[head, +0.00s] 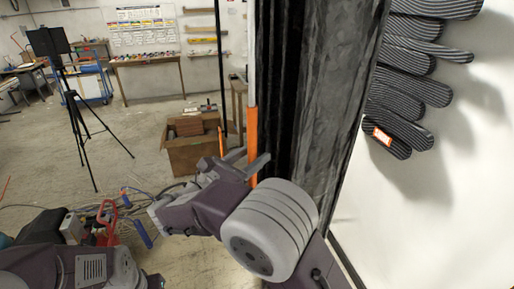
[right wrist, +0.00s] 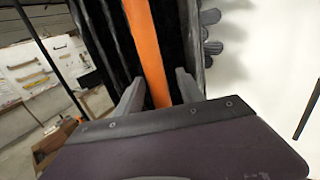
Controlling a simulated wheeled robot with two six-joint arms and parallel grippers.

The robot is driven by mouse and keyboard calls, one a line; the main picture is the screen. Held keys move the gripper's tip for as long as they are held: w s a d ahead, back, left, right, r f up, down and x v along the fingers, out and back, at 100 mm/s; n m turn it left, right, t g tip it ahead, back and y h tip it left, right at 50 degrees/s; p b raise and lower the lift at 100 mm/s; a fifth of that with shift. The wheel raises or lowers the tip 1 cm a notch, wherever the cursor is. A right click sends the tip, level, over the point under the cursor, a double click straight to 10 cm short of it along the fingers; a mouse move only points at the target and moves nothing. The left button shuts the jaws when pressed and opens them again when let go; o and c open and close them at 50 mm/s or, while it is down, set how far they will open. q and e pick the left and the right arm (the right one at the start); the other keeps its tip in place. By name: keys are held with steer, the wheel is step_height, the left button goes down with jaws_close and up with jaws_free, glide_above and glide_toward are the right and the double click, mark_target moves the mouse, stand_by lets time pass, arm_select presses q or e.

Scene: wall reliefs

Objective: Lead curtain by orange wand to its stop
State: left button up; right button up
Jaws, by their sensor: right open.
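The orange wand (head: 252,128) hangs upright along the left edge of the dark curtain (head: 322,95), with a pale upper part above the orange. My right gripper (head: 248,164) is open at the wand's lower part. In the right wrist view the orange wand (right wrist: 148,50) runs down between the two spread fingers (right wrist: 160,92), with a gap showing on each side. I cannot tell how deep it sits between them. The dark folds of the curtain (right wrist: 118,40) are just behind. My left gripper does not show.
A white panel with striped grey finger-like reliefs (head: 410,85) stands to the right. A thin dark rod (head: 222,65) hangs left of the wand. A cardboard box (head: 195,150), a black tripod (head: 75,105) and red-and-blue gear with cables (head: 108,215) stand beyond; open floor lies between.

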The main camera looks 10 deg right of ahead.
steer(key=x, duration=0.3)
steer(key=shift+w+a+f, duration=0.1)
steer(key=shift+f, duration=0.15)
steer(key=shift+a, duration=0.2)
steer(key=c, duration=0.6)
jaws_close()
steer(key=shift+d, duration=0.1)
